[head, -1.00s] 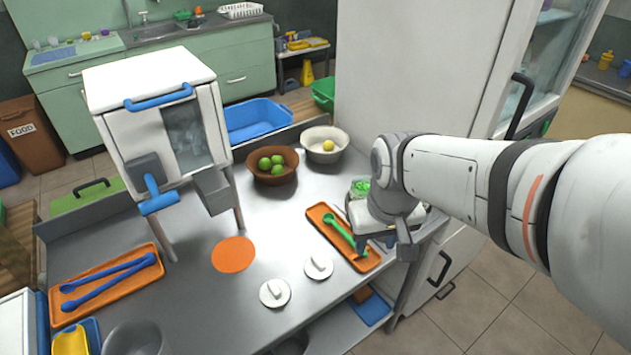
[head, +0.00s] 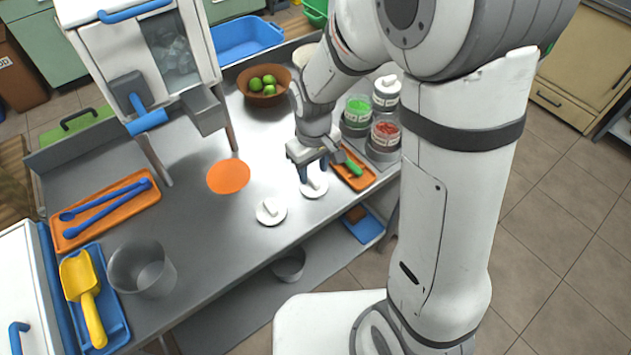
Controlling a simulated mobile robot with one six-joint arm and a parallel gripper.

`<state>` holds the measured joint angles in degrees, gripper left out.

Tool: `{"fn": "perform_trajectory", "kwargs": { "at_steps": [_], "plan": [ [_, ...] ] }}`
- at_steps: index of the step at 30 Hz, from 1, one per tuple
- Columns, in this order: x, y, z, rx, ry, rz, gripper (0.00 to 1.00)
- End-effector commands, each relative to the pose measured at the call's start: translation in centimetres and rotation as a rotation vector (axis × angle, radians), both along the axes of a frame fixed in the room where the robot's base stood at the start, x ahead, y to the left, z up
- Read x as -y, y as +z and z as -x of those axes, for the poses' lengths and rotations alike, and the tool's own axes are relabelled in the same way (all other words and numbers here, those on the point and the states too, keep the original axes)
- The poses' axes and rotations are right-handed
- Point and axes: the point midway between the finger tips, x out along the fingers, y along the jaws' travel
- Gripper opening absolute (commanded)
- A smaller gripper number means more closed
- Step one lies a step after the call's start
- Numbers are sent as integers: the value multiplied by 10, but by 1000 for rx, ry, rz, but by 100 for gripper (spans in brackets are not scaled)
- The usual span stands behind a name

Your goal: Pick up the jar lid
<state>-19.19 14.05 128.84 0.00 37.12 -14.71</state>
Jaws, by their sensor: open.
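Two white round jar lids with upright bar handles lie on the steel counter. The right lid (head: 314,188) is directly below my gripper (head: 313,175). The left lid (head: 271,212) lies apart from it, nearer the front edge. My gripper is open, pointing down, with its blue fingertips at the right lid's handle; I cannot tell whether they touch it. A third white lid (head: 387,85) sits on a jar at the back right. A jar with green contents (head: 358,108) and a jar with red contents (head: 385,133) stand beside it.
An orange tray (head: 366,181) with a green-handled tool is just right of my gripper. An orange disc (head: 228,176) lies flat to the left. A brown bowl of limes (head: 264,86) stands behind. The counter between disc and lids is clear.

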Motion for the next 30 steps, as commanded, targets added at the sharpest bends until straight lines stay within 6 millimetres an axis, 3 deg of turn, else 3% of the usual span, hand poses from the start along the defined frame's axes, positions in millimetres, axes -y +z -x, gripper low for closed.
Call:
{"fn": "perform_trajectory", "kwargs": {
  "at_steps": [6,14,30],
  "plan": [
    [0,-25,-1,-1,0,1,42],
    [0,-26,-1,0,0,0,41],
    [-1,-26,-1,0,1,0,0]
  ]
}}
